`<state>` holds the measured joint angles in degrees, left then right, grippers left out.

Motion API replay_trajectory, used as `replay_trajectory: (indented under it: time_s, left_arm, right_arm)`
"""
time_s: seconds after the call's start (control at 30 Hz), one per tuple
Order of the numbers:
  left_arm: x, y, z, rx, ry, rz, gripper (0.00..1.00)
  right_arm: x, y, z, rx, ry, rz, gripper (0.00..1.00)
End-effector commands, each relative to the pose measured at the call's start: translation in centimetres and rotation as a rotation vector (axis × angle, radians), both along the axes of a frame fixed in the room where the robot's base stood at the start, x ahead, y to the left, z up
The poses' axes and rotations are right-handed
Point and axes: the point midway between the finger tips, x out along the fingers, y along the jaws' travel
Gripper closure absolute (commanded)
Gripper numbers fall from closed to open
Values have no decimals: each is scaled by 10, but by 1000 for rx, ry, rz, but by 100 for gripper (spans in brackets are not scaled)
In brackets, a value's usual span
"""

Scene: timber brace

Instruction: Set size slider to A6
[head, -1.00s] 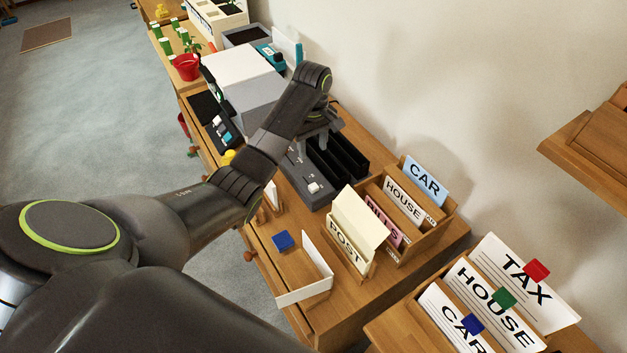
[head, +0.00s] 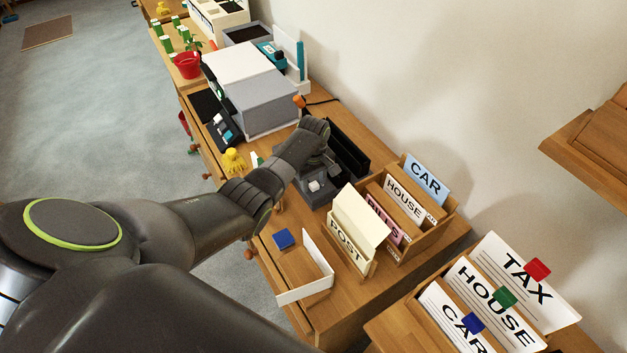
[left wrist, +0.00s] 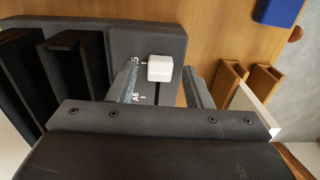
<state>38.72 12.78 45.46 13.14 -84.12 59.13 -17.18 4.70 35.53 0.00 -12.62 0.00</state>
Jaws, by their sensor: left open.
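The size slider is a white knob (left wrist: 160,68) in a slot on a dark grey panel (left wrist: 95,38). In the left wrist view the knob sits beside the A5 mark, and the A6 mark lies lower along the slot. The knob also shows in the head view (head: 314,185). My left gripper (left wrist: 164,78) is open, its fingers on either side of the slot, with the knob close by their tips. I cannot tell whether they touch it. In the head view the left hand partly covers the panel. My right gripper is not in view.
Black slots (head: 348,150) stand behind the panel. A POST holder (head: 347,240) and a wooden file box (head: 420,235) are to the right. A grey boxy machine (head: 262,103) is on the left. A blue block (head: 283,238) lies on the desk nearby.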

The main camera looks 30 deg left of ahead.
Motion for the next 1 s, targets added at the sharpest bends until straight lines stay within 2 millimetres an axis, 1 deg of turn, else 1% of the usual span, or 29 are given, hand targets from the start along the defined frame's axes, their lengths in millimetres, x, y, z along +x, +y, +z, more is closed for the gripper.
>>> replay_trajectory:
  time_s: [0.2, 0.5, 0.57, 0.73, 0.8, 0.87, 1.0]
  left_arm:
    - [0, 0, 0, -1, -1, 0, 55]
    - [0, 0, 0, 0, 0, 0, 94]
    - [0, 0, 0, 0, 0, 0, 100]
    - [0, 0, 0, 0, 0, 0, 100]
    - [2, 3, -1, 1, -1, 1, 100]
    - [6, 9, -2, 1, -1, 1, 100]
    - [19, 30, -4, 2, -1, 3, 100]
  right_arm:
    - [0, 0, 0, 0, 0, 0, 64]
    - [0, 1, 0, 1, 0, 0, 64]
    - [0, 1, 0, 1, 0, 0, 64]
    - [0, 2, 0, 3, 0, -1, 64]
    - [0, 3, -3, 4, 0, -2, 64]
    - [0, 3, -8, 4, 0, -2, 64]
    - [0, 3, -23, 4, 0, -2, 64]
